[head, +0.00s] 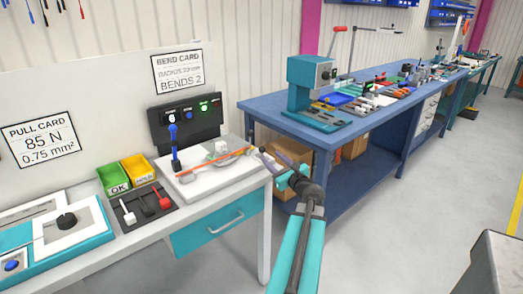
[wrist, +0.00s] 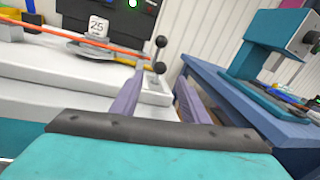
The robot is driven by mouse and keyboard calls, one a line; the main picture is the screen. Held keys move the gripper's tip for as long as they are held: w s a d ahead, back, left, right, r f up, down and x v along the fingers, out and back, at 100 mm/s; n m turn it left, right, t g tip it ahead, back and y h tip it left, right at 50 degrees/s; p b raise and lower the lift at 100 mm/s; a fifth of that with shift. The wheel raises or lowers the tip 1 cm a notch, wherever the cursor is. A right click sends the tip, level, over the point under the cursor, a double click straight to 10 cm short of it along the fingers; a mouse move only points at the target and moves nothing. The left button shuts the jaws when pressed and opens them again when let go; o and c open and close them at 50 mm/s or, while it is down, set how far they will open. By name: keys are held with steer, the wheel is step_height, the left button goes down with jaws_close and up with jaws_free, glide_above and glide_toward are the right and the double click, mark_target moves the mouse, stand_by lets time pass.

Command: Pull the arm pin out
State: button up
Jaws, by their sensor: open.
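The bend tester is a white block (head: 200,178) at the bench's right end, with an orange cable across it. At its right end stand two black ball knobs (wrist: 160,54) on a thin grey rod; I take these for the arm pin, but cannot tell which knob belongs to it. In the head view they are too small to make out clearly. My gripper (wrist: 158,97) is open, its two purple fingers apart with nothing between them. The knobs stand beyond the fingertips, roughly in line with the gap. My gripper also shows in the head view (head: 275,158), just right of the tester.
A label marked 25 (wrist: 97,27) stands behind the cable. A black panel (head: 186,122) with lit buttons is behind the tester. Green (head: 113,180) and yellow (head: 139,169) bins stand to its left. A blue bench (head: 262,108) with a teal press (head: 309,85) is at right.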

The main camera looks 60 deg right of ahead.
mark_target(263, 151)
steer(key=shift+p+x, duration=0.65)
steer(key=shift+x, duration=4.2)
steer(key=shift+a, duration=0.1)
jaws_close()
